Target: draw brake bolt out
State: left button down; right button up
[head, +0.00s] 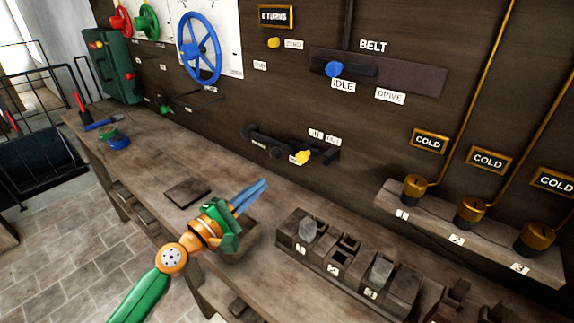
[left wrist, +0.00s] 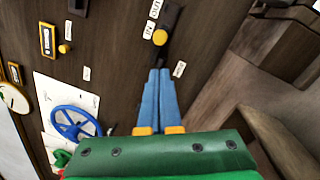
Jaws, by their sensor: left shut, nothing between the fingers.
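The brake bolt shows as a dark bar (head: 275,139) low on the wall board, with a yellow knob (head: 303,157) at its right part. Small white labels sit just above and below the knob. In the left wrist view the yellow knob (left wrist: 160,37) lies just beyond my fingertips, beside labels that seem to read IN and OUT. My left gripper (head: 265,183) has its blue fingers together and empty, pointing at the board below and left of the knob. It also shows in the left wrist view (left wrist: 160,71), apart from the knob as far as I can tell. My right gripper is out of view.
A belt slider with a blue knob (head: 333,69) stands at IDLE above. A blue handwheel (head: 199,48) is at upper left. A block rack (head: 330,262) stands on the bench, right of my gripper. Brass pots (head: 415,188) line a right shelf. A dark flat plate (head: 187,192) lies on the bench.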

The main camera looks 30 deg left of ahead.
pick_arm(q)
jog(key=w+p, duration=0.2)
jog(key=w, duration=0.8)
jog(key=shift+w+d+r, duration=0.15)
jog(key=shift+d+r, duration=0.3)
jog(key=d+p, duration=0.1)
jog(key=d, duration=0.1)
jog(key=d+p, duration=0.1)
jog(key=d, duration=0.1)
jog(key=shift+s+d+p, duration=0.2)
jog(key=shift+d+p, duration=0.1)
